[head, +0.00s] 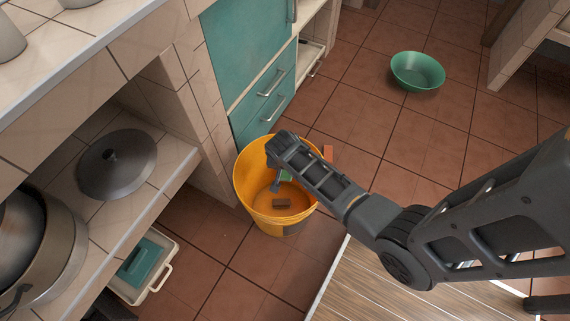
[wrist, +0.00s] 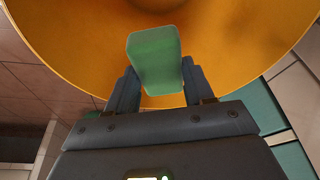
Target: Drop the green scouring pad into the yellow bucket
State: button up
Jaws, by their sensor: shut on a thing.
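The yellow bucket (head: 247,181) stands on the tiled floor beside the counter, its mouth facing up. My gripper (head: 279,184) is over the bucket's mouth in the head view. It is shut on the green scouring pad (head: 287,175), which is mostly hidden there by the gripper. In the wrist view the pad (wrist: 155,58) is held between the two fingers of my gripper (wrist: 160,84), with the inside of the bucket (wrist: 235,45) behind it. I cannot tell exactly how far the pad is above the bucket's bottom.
A green bowl (head: 417,72) sits on open floor. Teal drawers (head: 262,108) stand behind the bucket; shelves at left hold a lid (head: 117,163) and a pot (head: 40,245).

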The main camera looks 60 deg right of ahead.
aim_at(284, 173)
jog(key=shift+f, duration=0.25)
jog(key=o, duration=1.1)
jog(key=shift+r, duration=0.1)
jog(key=p+v, duration=0.2)
jog(key=v, duration=0.5)
jog(key=shift+a+r, duration=0.15)
jog(key=shift+r, duration=0.15)
